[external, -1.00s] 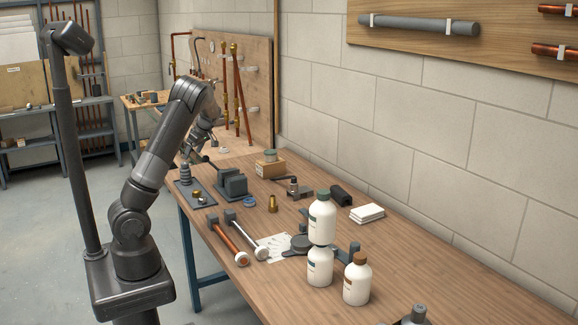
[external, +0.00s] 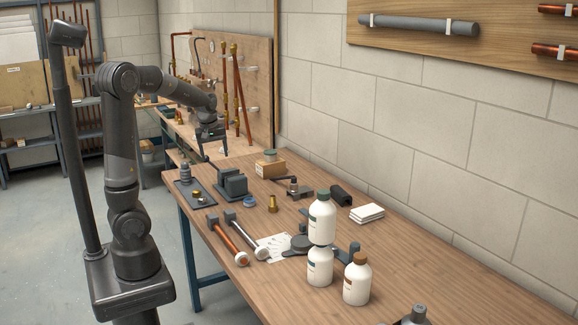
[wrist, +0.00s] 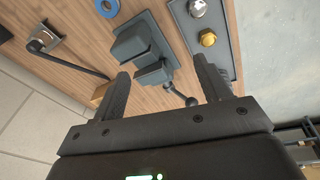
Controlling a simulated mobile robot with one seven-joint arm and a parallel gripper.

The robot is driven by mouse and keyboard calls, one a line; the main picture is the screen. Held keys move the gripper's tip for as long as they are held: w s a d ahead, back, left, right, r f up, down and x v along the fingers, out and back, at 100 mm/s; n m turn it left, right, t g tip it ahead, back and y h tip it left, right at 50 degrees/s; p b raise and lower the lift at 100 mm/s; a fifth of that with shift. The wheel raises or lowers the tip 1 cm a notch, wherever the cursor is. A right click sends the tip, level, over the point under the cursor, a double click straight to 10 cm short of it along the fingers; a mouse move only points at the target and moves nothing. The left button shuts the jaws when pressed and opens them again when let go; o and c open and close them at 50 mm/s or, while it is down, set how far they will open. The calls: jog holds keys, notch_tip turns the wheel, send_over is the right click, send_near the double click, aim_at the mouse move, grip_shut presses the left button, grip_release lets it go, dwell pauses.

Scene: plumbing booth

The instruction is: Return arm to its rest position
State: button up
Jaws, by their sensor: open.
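My gripper (external: 211,150) is open and empty. In the external view it hangs above the far left end of the workbench (external: 330,215), fingers pointing down, close to a dark grey vise-like block (external: 232,183). In the wrist view my gripper (wrist: 165,85) shows its two fingers spread apart, with the grey block (wrist: 140,45) and its lever beyond them. Nothing is between the fingertips. My arm is bent at the elbow, with the forearm reaching out to the right over the bench.
White bottles (external: 321,218) stand near the front of the bench, one on top of another. Two hammer-like tools (external: 231,243) lie at the left edge. A cardboard box (external: 269,168) is near the wall. A pipe board (external: 225,80) stands behind.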

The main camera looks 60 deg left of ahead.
jog(key=s+d+r+m+t, duration=0.1)
jog(key=s+d+m, duration=0.3)
jog(key=d, duration=0.4)
jog(key=s+d+r+m+t+h, duration=0.1)
jog(key=s+d+r+m, duration=0.1)
jog(key=s+d+m, duration=0.3)
jog(key=s+d+r+m+t, duration=0.1)
jog(key=s+d+m, duration=0.3)
jog(key=d, duration=0.7)
jog(key=shift+s+d+r+m+t, duration=0.2)
jog(key=shift+s+r+m+t, duration=0.2)
jog(key=shift+m, duration=0.7)
